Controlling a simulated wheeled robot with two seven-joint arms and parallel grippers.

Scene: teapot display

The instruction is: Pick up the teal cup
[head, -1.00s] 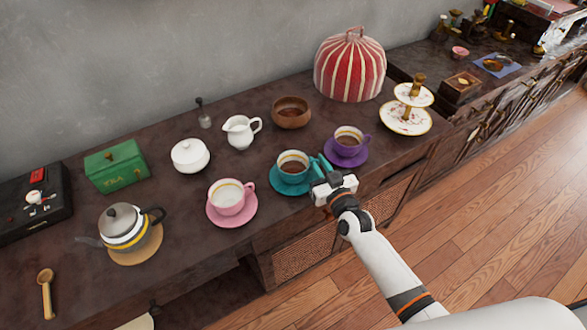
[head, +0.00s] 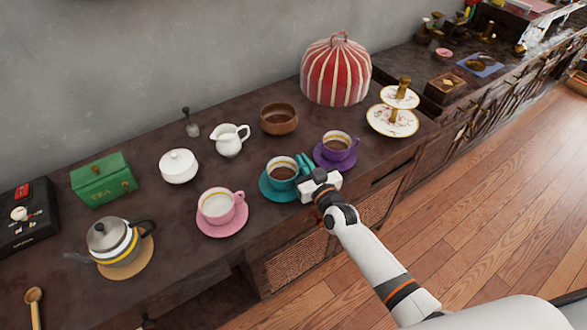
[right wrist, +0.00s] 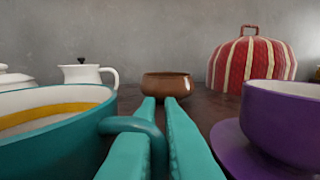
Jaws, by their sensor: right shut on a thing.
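The teal cup (head: 281,172) stands upright on its teal saucer (head: 268,191) near the front edge of the counter, with brown liquid showing inside. In the right wrist view the cup (right wrist: 45,130) fills the lower left and its handle (right wrist: 135,128) passes between the teal fingers. My right gripper (head: 305,166) reaches in from the front right and is shut on the handle of the teal cup; the fingers also show in the right wrist view (right wrist: 160,125). My left gripper is not in view.
A purple cup (head: 336,144) on a purple saucer (head: 322,158) stands close to the right of the gripper. A pink cup (head: 215,205) stands to the left. A white creamer (head: 229,141) and a brown bowl (head: 279,119) stand behind.

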